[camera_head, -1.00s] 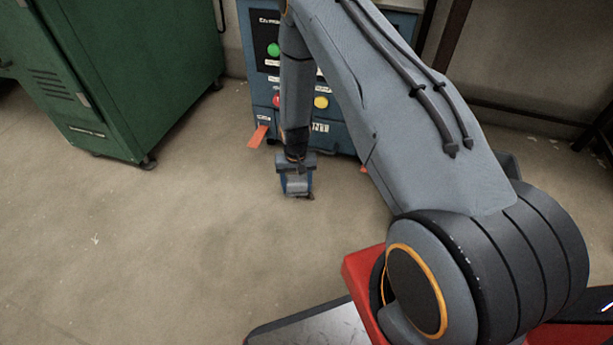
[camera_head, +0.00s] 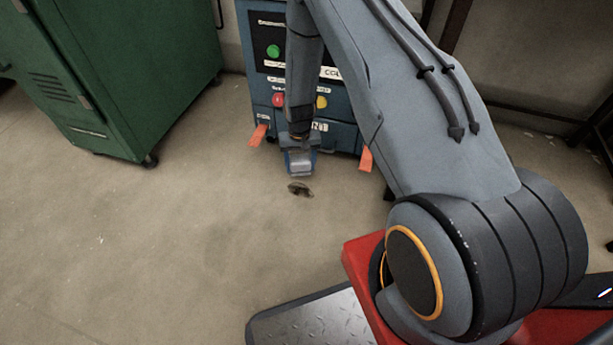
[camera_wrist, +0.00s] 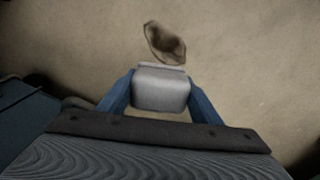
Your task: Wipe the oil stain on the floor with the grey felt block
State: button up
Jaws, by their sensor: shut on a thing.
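The oil stain (camera_head: 299,189) is a small dark brown patch on the bare floor, in front of the blue machine. It also shows in the wrist view (camera_wrist: 165,44), just beyond the block's far edge. My gripper (camera_head: 300,161) is shut on the grey felt block (camera_wrist: 160,90), with a blue finger on each side of it. In the head view the block (camera_head: 300,168) is behind the stain, on the machine's side, and apart from it in the picture. I cannot tell whether the block touches the floor.
A blue machine (camera_head: 262,85) with coloured buttons stands close behind my gripper, with orange feet (camera_head: 258,135) sticking out at its base. A green cabinet (camera_head: 130,70) stands at the left. The floor (camera_head: 150,240) at the left and front is clear.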

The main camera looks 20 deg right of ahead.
jog(key=shift+a+r+p, duration=0.1)
jog(key=shift+r+p, duration=0.55)
jog(key=shift+r, duration=0.5)
